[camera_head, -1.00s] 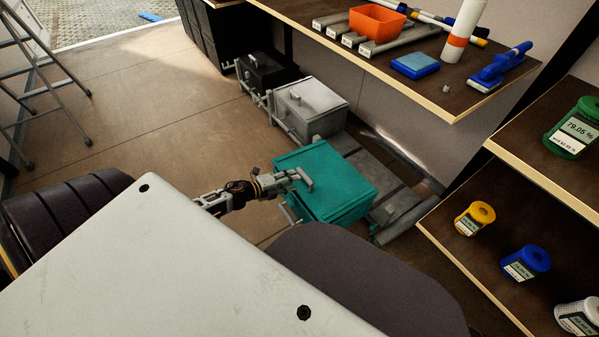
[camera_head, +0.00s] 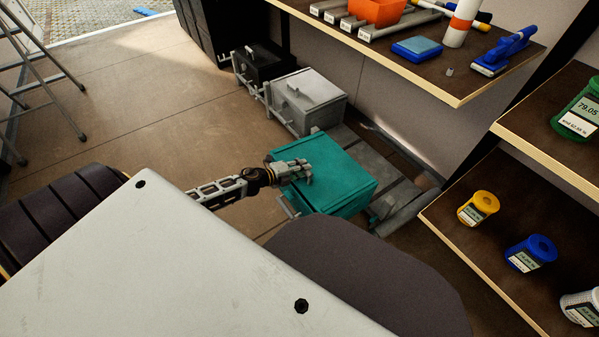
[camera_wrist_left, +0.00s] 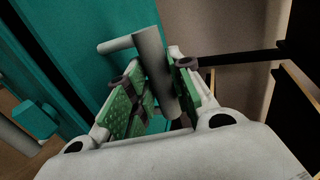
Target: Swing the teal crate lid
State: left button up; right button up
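The left gripper (camera_wrist_left: 158,85) hides most of the handle in the head view. My right gripper is not in view.
A grey crate (camera_head: 318,103) and a black crate (camera_head: 270,66) stand behind the teal one. A shelf with tools and an orange bin (camera_head: 372,10) overhangs at the upper right. Shelves with spools (camera_head: 478,208) are at the right.

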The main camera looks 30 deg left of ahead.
pick_arm(q)
grip_shut()
jog(key=shift+f, duration=0.15)
jog(key=shift+s+a+f+b, duration=0.1)
jog(key=shift+s+f+b, duration=0.1)
jog(key=shift+f+b, duration=0.45)
jog(key=shift+s+f+b, duration=0.2)
jog(key=shift+f+b, duration=0.25)
jog(key=shift+f, duration=0.3)
jog(key=o, duration=0.7)
grip_release()
jog(key=shift+r, duration=0.1)
jog(key=shift+s+a, duration=0.1)
jog(key=shift+s, duration=0.05)
jog(key=shift+v, duration=5.8)
